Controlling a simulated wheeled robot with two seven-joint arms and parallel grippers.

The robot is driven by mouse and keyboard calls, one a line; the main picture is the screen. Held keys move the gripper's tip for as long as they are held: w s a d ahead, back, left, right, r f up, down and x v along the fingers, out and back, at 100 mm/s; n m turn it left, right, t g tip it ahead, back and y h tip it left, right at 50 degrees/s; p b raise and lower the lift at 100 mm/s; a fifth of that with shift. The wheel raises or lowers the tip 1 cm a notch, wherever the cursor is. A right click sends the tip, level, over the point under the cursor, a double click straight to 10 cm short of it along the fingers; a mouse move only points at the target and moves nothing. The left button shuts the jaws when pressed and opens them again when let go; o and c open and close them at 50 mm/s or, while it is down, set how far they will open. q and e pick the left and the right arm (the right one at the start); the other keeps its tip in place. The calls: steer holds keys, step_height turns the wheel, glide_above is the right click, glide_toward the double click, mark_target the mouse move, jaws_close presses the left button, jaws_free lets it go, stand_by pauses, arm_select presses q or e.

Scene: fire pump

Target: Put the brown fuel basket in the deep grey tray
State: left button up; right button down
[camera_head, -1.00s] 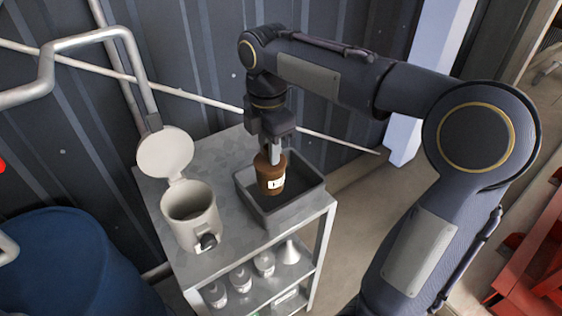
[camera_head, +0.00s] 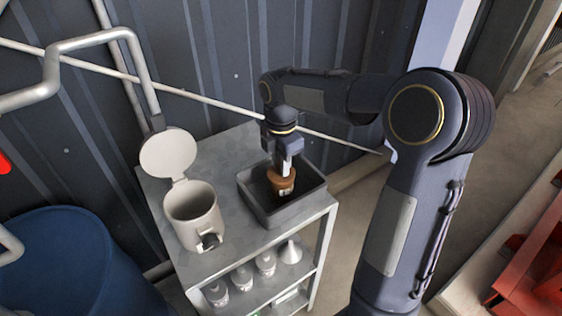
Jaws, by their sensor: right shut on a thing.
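The brown fuel basket (camera_head: 283,183) is a small tapered cup with a pale label. It is upright inside the deep grey tray (camera_head: 284,214), below the level of its rim at least in part. I cannot tell whether its base touches the tray floor. My right gripper (camera_head: 284,168) points straight down and is shut on the top of the basket, covering part of it. My left gripper is not in view.
A light grey canister (camera_head: 193,216) with its round lid (camera_head: 168,153) raised stands left of the tray on the metal cart (camera_head: 229,240). Bottles (camera_head: 242,277) and a funnel (camera_head: 291,252) are on the shelf below. A blue drum (camera_head: 70,262) stands at left.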

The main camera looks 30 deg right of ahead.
steer(key=shift+f, duration=0.1)
steer(key=shift+f, duration=0.1)
steer(key=c, duration=1.2)
jaws_free()
steer(key=shift+c, duration=0.2)
